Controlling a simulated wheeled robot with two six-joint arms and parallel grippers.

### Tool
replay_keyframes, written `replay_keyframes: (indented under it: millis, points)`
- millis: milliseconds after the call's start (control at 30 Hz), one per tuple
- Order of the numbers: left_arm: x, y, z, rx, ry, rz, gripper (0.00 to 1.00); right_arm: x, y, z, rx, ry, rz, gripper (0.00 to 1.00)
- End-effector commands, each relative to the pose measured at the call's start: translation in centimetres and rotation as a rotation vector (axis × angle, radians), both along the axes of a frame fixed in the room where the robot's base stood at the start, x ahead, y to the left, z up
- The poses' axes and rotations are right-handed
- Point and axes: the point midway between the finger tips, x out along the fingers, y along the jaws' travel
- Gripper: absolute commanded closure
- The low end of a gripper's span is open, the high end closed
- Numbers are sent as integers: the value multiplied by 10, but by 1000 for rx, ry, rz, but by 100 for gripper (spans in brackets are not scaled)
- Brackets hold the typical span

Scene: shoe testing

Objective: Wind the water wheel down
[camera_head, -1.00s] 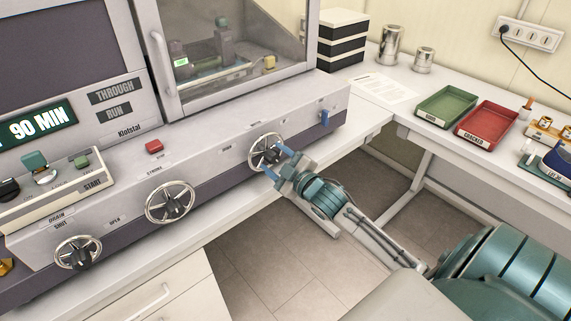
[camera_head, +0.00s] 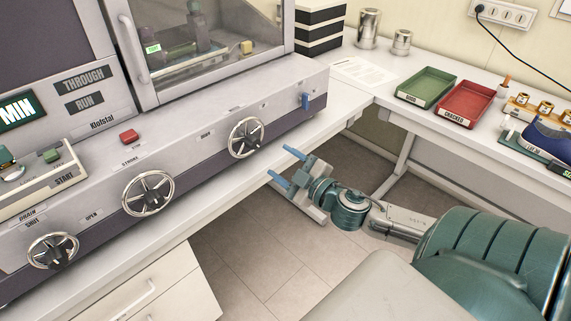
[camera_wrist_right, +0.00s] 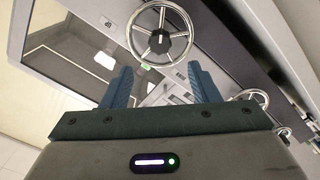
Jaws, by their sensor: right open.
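Three spoked handwheels sit along the machine's grey front panel. The right-hand wheel (camera_head: 246,138) is silver with a dark hub; its small labels are too blurred to read, so I cannot confirm from them that it is the water wheel. The middle wheel (camera_head: 148,192) is by the word STROKE, and the left wheel (camera_head: 53,251) is by DRAIN. My right gripper (camera_head: 278,161) is open and empty, apart from the right-hand wheel, to its lower right. In the right wrist view, a wheel (camera_wrist_right: 160,34) shows just beyond the spread blue fingers. My left gripper is out of view.
A blue lever (camera_head: 305,101) and a red button (camera_head: 129,137) are on the panel. A green tray (camera_head: 427,86) and a red tray (camera_head: 466,104) stand on the right bench. There is free space above the floor around my right gripper.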

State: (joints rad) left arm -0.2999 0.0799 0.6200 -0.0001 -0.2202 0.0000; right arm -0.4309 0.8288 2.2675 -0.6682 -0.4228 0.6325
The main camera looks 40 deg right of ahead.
Motion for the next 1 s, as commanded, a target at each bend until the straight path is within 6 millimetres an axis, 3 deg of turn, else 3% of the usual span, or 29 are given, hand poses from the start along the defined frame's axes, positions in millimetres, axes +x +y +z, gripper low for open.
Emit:
replay_keyframes:
  millis: [467,800,1000]
  points:
    - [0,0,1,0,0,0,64,-2,0,1,27,1,0,45]
    - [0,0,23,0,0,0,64,-4,-2,1,546,41,-2,45]
    - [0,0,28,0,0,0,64,-5,-3,-1,757,59,0,45]
